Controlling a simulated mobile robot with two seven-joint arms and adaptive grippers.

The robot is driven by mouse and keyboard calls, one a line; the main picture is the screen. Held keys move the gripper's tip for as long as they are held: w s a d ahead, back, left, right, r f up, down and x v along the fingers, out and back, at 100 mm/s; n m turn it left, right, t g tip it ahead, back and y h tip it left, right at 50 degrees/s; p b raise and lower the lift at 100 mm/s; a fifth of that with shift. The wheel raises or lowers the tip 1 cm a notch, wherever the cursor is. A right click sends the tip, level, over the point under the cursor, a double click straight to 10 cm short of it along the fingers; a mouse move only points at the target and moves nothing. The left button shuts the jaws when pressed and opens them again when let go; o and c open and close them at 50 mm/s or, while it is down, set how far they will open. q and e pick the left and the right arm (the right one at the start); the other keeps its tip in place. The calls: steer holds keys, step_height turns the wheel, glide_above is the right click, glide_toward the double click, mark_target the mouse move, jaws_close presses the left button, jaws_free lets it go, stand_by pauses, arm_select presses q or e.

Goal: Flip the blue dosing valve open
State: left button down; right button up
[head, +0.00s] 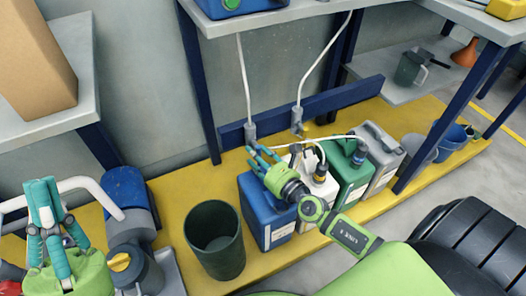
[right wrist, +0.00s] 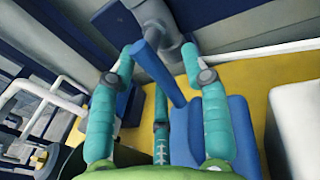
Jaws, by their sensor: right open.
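The blue dosing valve shows in the right wrist view as a grey body (right wrist: 158,22) with a blue lever (right wrist: 167,80) slanting down from it. In the head view a grey valve (head: 250,131) hangs on the left white hose above the blue canister (head: 262,222). My right gripper (head: 262,158) is at this valve; its hand and fingers partly hide that area. In the right wrist view its teal fingers (right wrist: 159,58) are spread open on both sides of the lever; I cannot tell whether they touch it. My left gripper (head: 46,190) points up at the far left; its opening is unclear.
A second grey valve (head: 297,121) hangs to the right. White, green (head: 350,178) and grey (head: 379,150) canisters stand beside the blue one on the yellow platform (head: 175,205). A dark green bin (head: 213,250) stands to the left. A dark blue rail (head: 355,100) runs behind.

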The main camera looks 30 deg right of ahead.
steer(key=s, duration=0.4)
steer(key=s+d, duration=0.1)
steer(key=s, duration=0.6)
steer(key=shift+s+d+r, duration=0.35)
steer(key=shift+s, duration=0.05)
